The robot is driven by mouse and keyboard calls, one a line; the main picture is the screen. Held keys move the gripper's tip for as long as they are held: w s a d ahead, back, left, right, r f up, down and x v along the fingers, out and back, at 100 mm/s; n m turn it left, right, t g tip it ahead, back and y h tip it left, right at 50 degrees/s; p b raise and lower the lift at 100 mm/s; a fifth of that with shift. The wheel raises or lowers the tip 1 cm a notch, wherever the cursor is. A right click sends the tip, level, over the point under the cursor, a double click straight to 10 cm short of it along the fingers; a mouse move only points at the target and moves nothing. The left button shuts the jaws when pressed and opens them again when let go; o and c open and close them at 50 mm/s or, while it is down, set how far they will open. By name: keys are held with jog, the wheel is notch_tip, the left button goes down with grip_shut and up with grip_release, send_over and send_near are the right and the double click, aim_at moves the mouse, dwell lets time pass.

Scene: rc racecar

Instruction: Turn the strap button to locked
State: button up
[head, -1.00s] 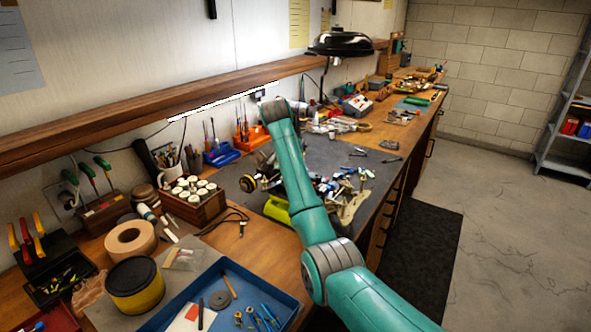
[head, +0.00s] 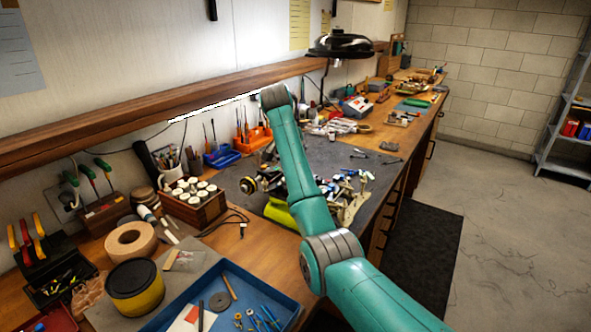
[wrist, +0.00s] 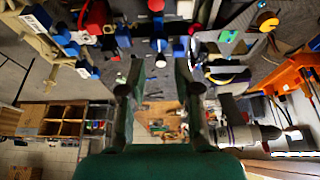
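The RC racecar (head: 345,197) sits on the dark mat in the middle of the bench in the head view. My arm covers part of it. In the wrist view, parts of the car (wrist: 157,28) with red, blue and white pieces cross the top, just beyond my fingertips. I cannot make out the strap button or its setting in either view. My gripper (wrist: 158,68) is open, with its two dark fingers apart and nothing clearly held between them. It is hidden behind my arm in the head view.
The dark mat (head: 335,150) has loose tools to the right of the car. A wooden box of white-capped jars (head: 194,203) and a blue tray (head: 240,285) stand nearer on the left. A black lamp (head: 340,46) hangs above, and a wooden shelf (head: 150,110) runs along the wall.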

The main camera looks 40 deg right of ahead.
notch_tip(320, 180, up, 6)
dwell(0.8)
